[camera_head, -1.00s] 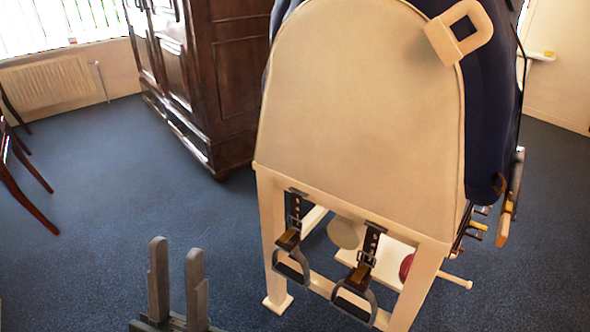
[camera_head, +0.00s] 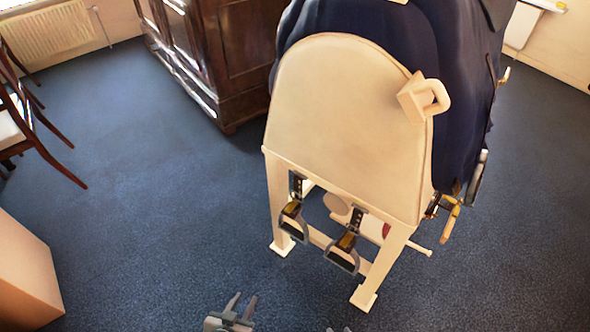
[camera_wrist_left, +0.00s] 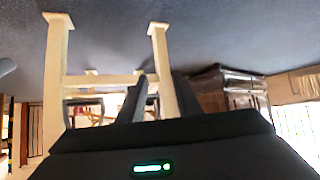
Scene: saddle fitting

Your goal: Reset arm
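My left gripper (camera_head: 243,303) is low in the head view, in front of the stand, and its two fingers are apart with nothing between them. In the left wrist view the fingers of my left gripper (camera_wrist_left: 158,98) also stand apart and empty, with the stand's legs (camera_wrist_left: 55,85) beyond them; that view looks upside down. At the bottom edge of the head view, small grey tips that look like my right gripper (camera_head: 338,329) just show. The rest of it is cut off.
A cream stand (camera_head: 350,125) bears a dark blue cover (camera_head: 455,80). Two stirrups (camera_head: 292,222) (camera_head: 343,252) hang on its front. A dark wooden cabinet (camera_head: 225,60) stands behind left, a chair (camera_head: 35,130) at left, a tan box (camera_head: 25,270) at lower left. The blue floor between is clear.

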